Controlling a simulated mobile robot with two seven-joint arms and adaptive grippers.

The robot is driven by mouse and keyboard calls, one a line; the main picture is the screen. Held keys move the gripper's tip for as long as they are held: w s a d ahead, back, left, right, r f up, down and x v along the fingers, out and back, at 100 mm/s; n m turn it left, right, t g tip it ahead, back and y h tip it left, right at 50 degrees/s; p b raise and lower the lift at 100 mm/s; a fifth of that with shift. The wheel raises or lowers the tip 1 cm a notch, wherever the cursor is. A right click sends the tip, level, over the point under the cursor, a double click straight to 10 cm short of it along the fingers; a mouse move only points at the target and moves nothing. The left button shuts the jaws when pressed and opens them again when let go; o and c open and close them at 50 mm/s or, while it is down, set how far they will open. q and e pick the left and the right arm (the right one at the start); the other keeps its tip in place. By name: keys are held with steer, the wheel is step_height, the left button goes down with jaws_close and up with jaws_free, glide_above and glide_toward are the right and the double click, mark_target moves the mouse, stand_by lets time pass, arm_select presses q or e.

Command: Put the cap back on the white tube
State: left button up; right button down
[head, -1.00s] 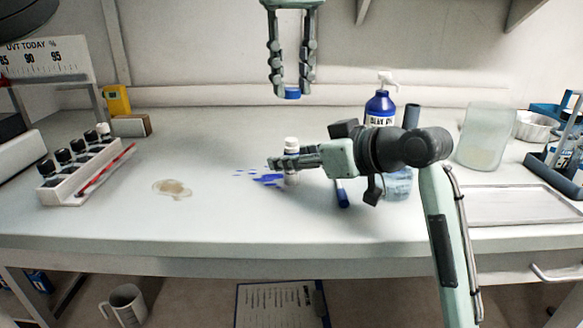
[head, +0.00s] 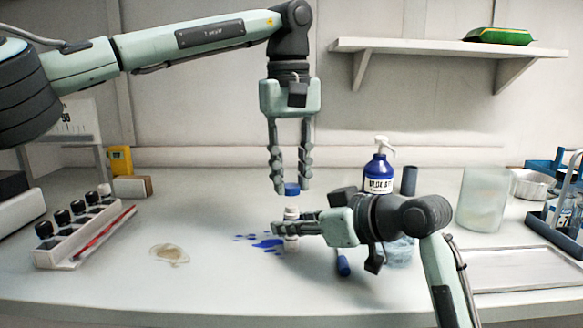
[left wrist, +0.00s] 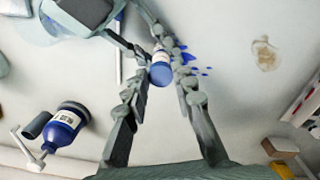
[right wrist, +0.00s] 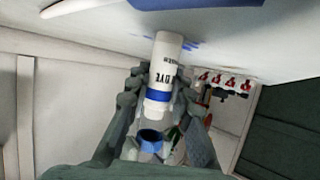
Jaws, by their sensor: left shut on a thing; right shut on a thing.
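The white tube (head: 291,230) stands upright on the bench with its top exposed. My right gripper (head: 283,227) is shut around it from the right. In the right wrist view the tube (right wrist: 165,62) shows dark lettering and a blue band. The blue cap (head: 291,189) is between the fingertips of my left gripper (head: 290,186), which points down and is shut on it. The cap is just above the tube, with a small gap in the head view. In the left wrist view the cap (left wrist: 161,74) covers part of the tube.
Blue spill spots (head: 268,243) lie left of the tube. A blue pump bottle (head: 379,172) and a glass container (head: 483,200) stand behind and to the right. A vial rack (head: 85,235) is on the left. A brownish stain (head: 170,254) marks the otherwise clear bench left of centre.

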mark_target(292, 186)
stand_by(0.5)
arm_select(q)
steer(key=shift+f, duration=0.9)
steer(key=shift+f, duration=0.55)
steer(key=m, duration=0.5)
steer(key=shift+m, duration=0.4)
steer(key=m, duration=0.7)
steer(key=o, duration=0.7)
steer(key=shift+c, duration=0.2)
